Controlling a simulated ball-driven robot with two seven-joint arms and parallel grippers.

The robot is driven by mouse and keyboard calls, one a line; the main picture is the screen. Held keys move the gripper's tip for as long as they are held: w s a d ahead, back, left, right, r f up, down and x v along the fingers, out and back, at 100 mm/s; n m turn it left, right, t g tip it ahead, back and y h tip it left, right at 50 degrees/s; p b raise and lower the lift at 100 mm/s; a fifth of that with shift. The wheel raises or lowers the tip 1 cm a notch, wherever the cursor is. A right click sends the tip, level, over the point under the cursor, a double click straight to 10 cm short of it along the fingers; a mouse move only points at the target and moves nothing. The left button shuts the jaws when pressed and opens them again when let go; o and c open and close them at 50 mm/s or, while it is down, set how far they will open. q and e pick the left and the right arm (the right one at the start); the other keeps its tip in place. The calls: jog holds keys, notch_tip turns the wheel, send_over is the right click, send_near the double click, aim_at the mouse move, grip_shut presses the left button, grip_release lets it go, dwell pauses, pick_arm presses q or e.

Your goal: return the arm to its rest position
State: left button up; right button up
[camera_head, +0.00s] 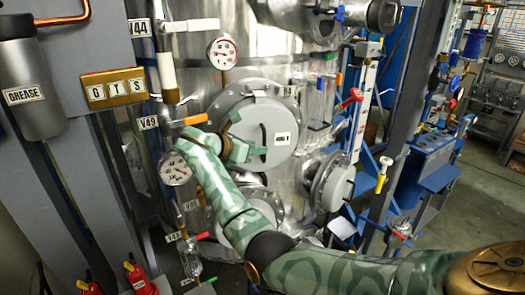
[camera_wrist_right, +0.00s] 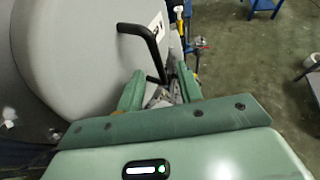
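My right arm comes in from the lower right of the head view, patterned green. Its right gripper (camera_head: 243,137) is in front of the round grey hatch (camera_head: 278,112) on the shiny vessel. In the right wrist view the two green fingers of this gripper (camera_wrist_right: 160,84) stand apart, with no object clearly held. The hatch's black bar handle (camera_wrist_right: 148,40) is just beyond the fingers, and its lower end appears between them. I cannot tell whether they touch. The hatch face (camera_wrist_right: 75,55) fills the left of that view. My left gripper is not in view.
An orange-handled valve (camera_head: 190,120) and a pressure gauge (camera_head: 175,168) are close left of the right gripper. A second round port (camera_head: 338,187) is to the right. A grey post (camera_head: 395,120) stands farther right. Open floor (camera_head: 485,195) shows at the far right.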

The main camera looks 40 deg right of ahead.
jog(key=b+v, duration=0.3)
jog(key=v, duration=0.9)
notch_tip(320, 180, down, 29)
jog(key=w+t+y+b, duration=0.2)
jog(key=y+b, duration=0.1)
jog(key=b, duration=0.4)
jog(key=s+a+f+m+y+b, duration=0.1)
jog(key=s+a+f+y+b, duration=0.3)
jog(key=f, duration=1.1)
jog(key=s+d+f+m+b, duration=0.15)
jog(key=s+f, duration=0.35)
jog(key=f, duration=1)
jog(key=s+a+f+m+g+y+b, duration=0.2)
jog(key=s+f+m+y+b, duration=0.35)
jog(key=s+f, duration=1.6)
jog(key=s+f+m+b, duration=0.2)
jog(key=s+f, duration=0.3)
jog(key=s, duration=0.3)
jog(key=s+d+f+m+b, duration=0.1)
jog(key=s+f+m+b, duration=0.2)
jog(key=s, duration=0.6)
jog(key=s+d+f+m+g+b, duration=0.1)
jog(key=s+f+m+b, duration=0.1)
jog(key=s+f, duration=0.4)
jog(key=s+m, duration=0.1)
jog(key=s, duration=0.2)
jog(key=shift+d+f+y, duration=0.15)
jog(key=shift+f+y, duration=0.2)
jog(key=shift+f, duration=0.05)
